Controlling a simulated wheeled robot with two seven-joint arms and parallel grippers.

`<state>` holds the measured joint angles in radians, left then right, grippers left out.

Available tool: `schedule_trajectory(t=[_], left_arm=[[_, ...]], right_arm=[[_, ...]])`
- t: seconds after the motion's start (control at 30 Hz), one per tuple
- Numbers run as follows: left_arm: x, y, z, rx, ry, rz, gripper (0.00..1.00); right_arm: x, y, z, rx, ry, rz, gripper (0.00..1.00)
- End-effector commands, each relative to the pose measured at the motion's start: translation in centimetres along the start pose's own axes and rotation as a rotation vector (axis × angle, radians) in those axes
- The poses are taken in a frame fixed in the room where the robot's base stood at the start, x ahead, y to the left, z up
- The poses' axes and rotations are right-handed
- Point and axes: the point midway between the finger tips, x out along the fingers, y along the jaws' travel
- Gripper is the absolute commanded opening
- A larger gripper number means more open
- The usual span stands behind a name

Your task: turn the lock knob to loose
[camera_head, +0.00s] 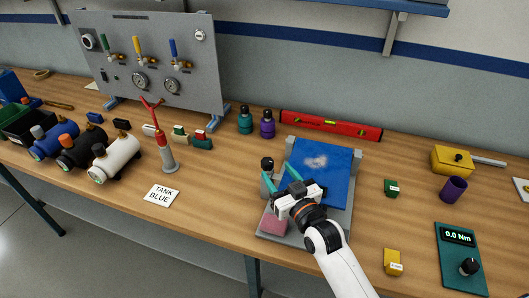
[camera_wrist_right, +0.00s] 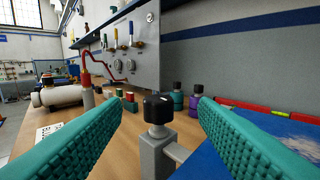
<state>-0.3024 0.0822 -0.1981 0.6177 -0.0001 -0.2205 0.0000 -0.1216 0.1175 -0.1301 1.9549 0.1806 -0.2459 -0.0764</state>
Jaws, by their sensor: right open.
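The lock knob (camera_head: 267,163) is black and sits on top of a short grey post (camera_head: 267,183) at the left side of a grey fixture (camera_head: 345,208) with a blue plate (camera_head: 325,178). In the right wrist view the knob (camera_wrist_right: 158,108) is upright, near the middle of the picture, between the two teal fingers. My right gripper (camera_head: 280,177) is open and empty, just in front of the knob. I see a gap on both sides between fingers and knob. I cannot tell the knob's setting. My left gripper is not in view.
A pink block (camera_head: 273,221) lies at the fixture's front left. A teal bottle (camera_head: 245,121), a purple bottle (camera_head: 267,124) and a red level (camera_head: 330,126) stand behind. A red-topped stand (camera_head: 167,152) and a "TANK BLUE" card (camera_head: 162,195) are left. Green and yellow blocks lie right.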

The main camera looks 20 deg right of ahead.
Motion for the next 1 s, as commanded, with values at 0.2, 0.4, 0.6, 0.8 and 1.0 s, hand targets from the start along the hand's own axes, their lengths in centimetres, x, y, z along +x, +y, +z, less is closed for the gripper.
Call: schedule_trajectory(t=[0.2,0.4,0.6,0.8,1.0], left_arm=[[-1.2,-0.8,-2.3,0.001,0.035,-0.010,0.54],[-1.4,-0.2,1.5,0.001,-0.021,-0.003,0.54],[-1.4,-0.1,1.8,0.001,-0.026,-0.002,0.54],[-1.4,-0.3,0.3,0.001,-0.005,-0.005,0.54],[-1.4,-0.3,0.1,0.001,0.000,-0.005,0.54]], right_arm=[[4.5,0.1,0.3,0.001,-0.001,0.001,0.54],[7.0,0.1,0.1,0.001,0.000,0.001,0.54],[7.7,0.1,0.0,0.001,0.001,0.001,0.54],[7.6,0.1,0.0,0.001,0.001,0.001,0.54],[7.6,0.1,0.0,0.001,0.001,0.001,0.21]])
